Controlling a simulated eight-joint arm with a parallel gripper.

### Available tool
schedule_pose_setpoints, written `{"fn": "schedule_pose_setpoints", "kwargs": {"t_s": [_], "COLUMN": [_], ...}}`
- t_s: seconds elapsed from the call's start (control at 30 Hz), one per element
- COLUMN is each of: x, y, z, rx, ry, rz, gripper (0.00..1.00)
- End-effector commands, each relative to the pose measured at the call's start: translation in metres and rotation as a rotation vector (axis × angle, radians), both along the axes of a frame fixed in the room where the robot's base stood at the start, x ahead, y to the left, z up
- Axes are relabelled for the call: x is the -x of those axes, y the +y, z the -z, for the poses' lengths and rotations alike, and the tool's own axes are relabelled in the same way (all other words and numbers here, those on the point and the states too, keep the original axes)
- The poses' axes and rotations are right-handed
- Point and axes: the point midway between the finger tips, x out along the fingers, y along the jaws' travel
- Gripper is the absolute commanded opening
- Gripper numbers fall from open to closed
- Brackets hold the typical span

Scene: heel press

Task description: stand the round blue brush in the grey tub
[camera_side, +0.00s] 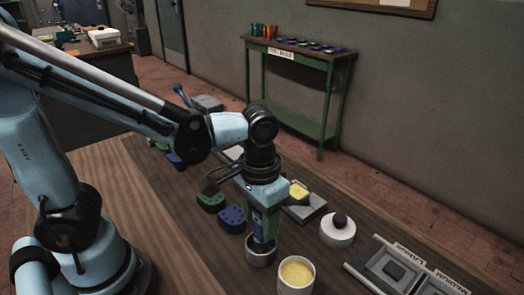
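My gripper (265,228) points straight down over a small round grey tub (261,256) on the wooden bench. A narrow dark blue shape at the fingers reaches down into the tub's mouth. It may be the round blue brush, but I cannot separate it clearly from the fingers. Whether the fingers are closed on it or apart is too small to tell. The inside and floor of the tub are hidden by the rim and the gripper.
A pale tub with yellow contents (296,275) stands close to the right. Beyond are a white round pot with a dark knob (338,230) and a labelled grey tray (400,272). Green (211,201) and blue (232,218) pieces with holes lie left. The front left bench is bare.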

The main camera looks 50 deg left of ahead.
Motion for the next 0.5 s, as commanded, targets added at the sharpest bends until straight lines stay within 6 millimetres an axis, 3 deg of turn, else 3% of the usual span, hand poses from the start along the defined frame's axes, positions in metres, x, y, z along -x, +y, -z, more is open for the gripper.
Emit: {"fn": "schedule_pose_setpoints", "kwargs": {"t_s": [0.5], "x": [0.0], "y": [0.0], "z": [-0.0084], "rx": [0.0], "ry": [0.0], "rz": [0.0], "gripper": [0.59]}}
